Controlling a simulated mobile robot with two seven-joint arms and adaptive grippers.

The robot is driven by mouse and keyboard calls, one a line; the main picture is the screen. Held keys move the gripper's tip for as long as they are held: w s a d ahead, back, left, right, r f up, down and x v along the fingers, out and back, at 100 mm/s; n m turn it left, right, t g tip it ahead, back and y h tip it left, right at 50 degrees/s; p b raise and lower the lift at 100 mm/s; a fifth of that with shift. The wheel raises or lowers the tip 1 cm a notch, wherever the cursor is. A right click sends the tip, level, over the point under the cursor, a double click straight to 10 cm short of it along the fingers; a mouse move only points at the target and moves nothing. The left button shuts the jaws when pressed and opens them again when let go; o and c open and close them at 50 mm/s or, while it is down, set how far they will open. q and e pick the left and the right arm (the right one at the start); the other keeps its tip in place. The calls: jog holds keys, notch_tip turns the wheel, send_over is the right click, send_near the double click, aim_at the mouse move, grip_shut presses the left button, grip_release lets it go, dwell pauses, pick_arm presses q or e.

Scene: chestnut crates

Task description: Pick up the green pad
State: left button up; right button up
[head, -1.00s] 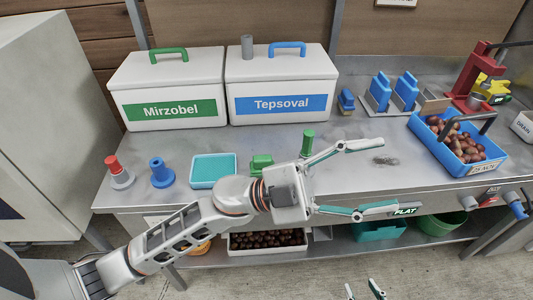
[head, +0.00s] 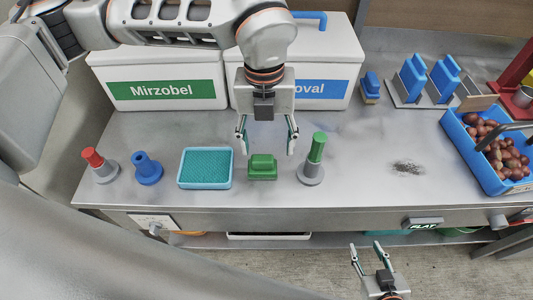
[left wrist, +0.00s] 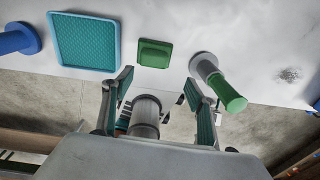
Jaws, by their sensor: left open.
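The green pad (head: 262,167) is a small green block lying on the grey worktop between a teal tray and a green-handled stamp. It also shows in the left wrist view (left wrist: 154,53), beyond and between the fingers. My left gripper (head: 267,146) is open and empty, its fingers pointing down just behind and above the pad, apart from it. The same fingers show in the left wrist view (left wrist: 160,88). My right gripper (head: 367,250) is low at the front, off the worktop edge, with its fingers apart and nothing between them.
A teal tray (head: 205,183) lies left of the pad, and a green-handled stamp (head: 311,172) stands close on the right. A blue piece (head: 148,170) and a red-topped piece (head: 100,168) stand further left. Two white boxes (head: 155,67) stand behind. A blue chestnut crate (head: 474,164) sits at right.

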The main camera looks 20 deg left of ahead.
aim_at(262, 158)
pick_arm(q)
jog(key=shift+w+a+r, duration=0.1)
jog(key=shift+w+a, duration=0.4)
jog(key=shift+w, duration=0.05)
jog(key=shift+w+a+f, duration=0.1)
jog(key=shift+a+f, duration=0.05)
jog(key=shift+f, duration=0.05)
jog(key=shift+s+f+p, duration=0.2)
jog(key=shift+f+p, duration=0.1)
jog(key=shift+f, duration=0.95)
notch_tip(262, 158, down, 3)
jog(key=shift+s+f+p, duration=0.15)
jog(key=shift+f+p, duration=0.05)
jog(key=shift+p, duration=0.2)
jog(key=shift+f, duration=0.6)
jog(key=c, duration=1.2)
